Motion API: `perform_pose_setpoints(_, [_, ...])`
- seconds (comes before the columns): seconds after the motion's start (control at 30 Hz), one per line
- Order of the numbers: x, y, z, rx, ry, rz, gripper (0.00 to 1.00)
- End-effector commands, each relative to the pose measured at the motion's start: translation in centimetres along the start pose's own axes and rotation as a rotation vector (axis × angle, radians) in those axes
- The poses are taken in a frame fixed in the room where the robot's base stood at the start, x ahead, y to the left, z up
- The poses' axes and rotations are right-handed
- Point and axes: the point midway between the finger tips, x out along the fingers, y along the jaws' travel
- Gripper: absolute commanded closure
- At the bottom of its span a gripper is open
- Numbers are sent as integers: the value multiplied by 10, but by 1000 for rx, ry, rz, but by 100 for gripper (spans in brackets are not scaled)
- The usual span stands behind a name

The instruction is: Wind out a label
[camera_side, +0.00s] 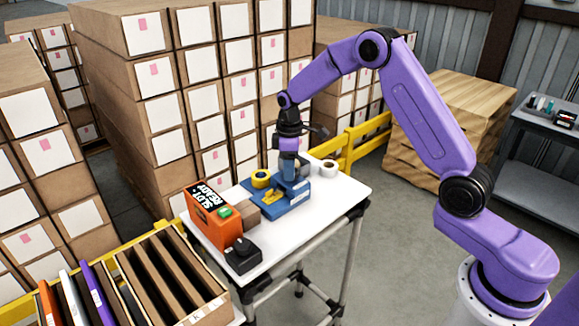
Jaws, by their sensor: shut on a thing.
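A blue device (285,207), which looks like the label dispenser, sits on the white table with a small yellow part (271,196) on its base. My gripper (288,178) points down over the back of this device and is shut on a part of it. The fingers and the blue upright part overlap, so the exact part held cannot be made out. No label strip can be made out at this distance.
The white table (345,186) also holds an orange box (207,219) marked "SLOT READY", a black knobbed box (242,257), a small brown carton (240,202), a yellow roll (261,177) and a white roll (329,167). Stacked cartons (155,100) stand behind. The table's right end is clear.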

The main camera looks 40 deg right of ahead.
Motion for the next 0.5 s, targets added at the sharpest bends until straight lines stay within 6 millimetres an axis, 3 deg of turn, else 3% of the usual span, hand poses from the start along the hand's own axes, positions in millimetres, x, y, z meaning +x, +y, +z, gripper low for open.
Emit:
perform_pose_setpoints(0.13, [-2, 1, -1, 1, 4, 4, 85])
perform_pose_setpoints(0.17, [-2, 1, -1, 2, 4, 4, 45])
perform_pose_setpoints(0.2, [-2, 1, -1, 2, 4, 3, 32])
perform_pose_setpoints(0.5, [-1, 0, 0, 2, 2, 1, 29])
